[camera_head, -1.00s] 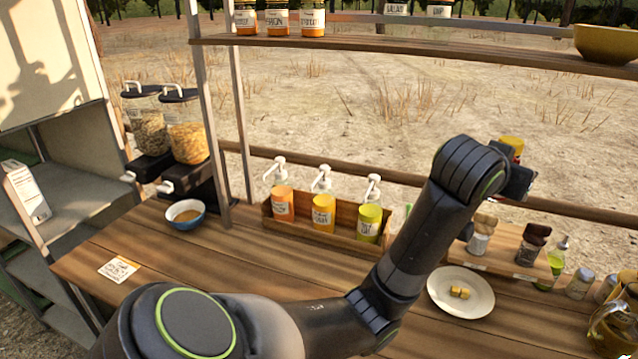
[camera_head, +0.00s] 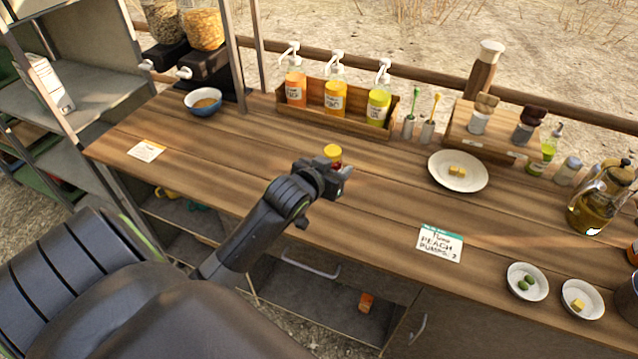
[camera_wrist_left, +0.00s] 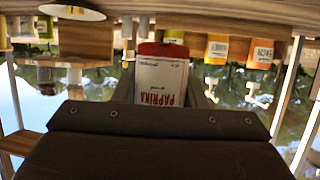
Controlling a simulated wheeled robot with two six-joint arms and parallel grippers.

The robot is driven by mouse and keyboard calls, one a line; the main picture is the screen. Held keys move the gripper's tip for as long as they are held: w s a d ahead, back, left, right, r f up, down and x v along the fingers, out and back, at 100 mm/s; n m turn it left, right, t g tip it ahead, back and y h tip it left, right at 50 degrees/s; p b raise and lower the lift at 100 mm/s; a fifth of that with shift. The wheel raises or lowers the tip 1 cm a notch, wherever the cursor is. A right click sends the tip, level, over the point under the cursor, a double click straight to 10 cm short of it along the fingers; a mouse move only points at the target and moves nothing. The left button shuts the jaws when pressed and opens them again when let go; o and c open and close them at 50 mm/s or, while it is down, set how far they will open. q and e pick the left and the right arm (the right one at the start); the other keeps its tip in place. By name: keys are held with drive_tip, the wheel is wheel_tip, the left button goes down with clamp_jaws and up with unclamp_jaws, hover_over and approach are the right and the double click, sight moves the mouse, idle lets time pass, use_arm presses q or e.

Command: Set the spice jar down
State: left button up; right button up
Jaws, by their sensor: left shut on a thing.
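The spice jar (camera_head: 333,153) has a yellow lid and red contents. In the left wrist view it shows a white label reading PAPRIKA (camera_wrist_left: 162,82). My left gripper (camera_head: 333,178) is shut on the jar and holds it upright over the front-middle of the wooden counter (camera_head: 380,190). The gripper hides much of the jar's lower part in the head view. I cannot tell whether its base touches the wood. My right gripper is not in view.
Pump bottles stand in a wooden rack (camera_head: 315,118) behind the jar. A plate (camera_head: 458,187) with yellow cubes lies to the right, near a wooden spice stand (camera_head: 465,145). The counter left of the jar is mostly clear.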

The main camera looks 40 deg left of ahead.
use_arm(q)
hover_over(329, 209)
wheel_tip(329, 209, down, 7)
drive_tip(key=shift+r, duration=0.2)
drive_tip(key=shift+f, duration=2.15)
drive_tip(key=shift+f, duration=0.1)
drive_tip(key=o, duration=1)
drive_tip(key=shift+f, duration=0.1)
drive_tip(key=shift+o, duration=0.2)
